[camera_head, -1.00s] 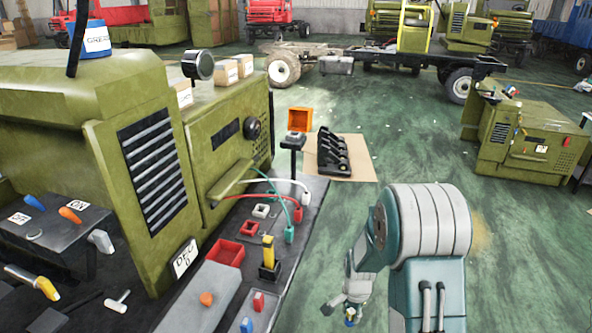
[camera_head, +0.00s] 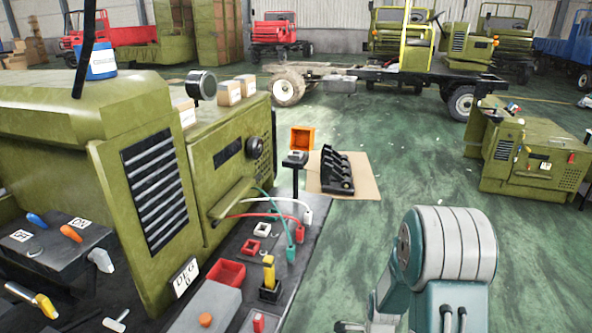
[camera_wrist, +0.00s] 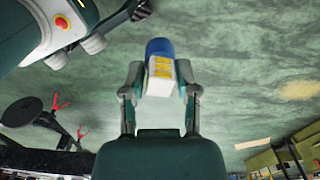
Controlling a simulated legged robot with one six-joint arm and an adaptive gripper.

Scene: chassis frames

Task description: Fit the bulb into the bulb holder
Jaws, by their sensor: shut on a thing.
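In the wrist view my gripper (camera_wrist: 159,82) is shut on a small piece with a blue rounded end and a white body with yellow marks. I take this piece to be the bulb (camera_wrist: 158,48). It sits between the two fingertips, blue end outward, with green floor behind it. In the head view the fingertips and the bulb are out of sight below the bottom edge. I cannot tell for certain which thing is the bulb holder. A round black lamp-like part (camera_head: 201,87) stands on top of the green machine.
The green machine (camera_head: 95,165) fills the left. Beside it a dark bench (camera_head: 318,205) carries a red tray (camera_head: 227,272), a yellow-topped part (camera_head: 269,272) and coloured leads. An orange bin (camera_head: 302,138) and a black rack (camera_head: 337,172) stand beyond.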

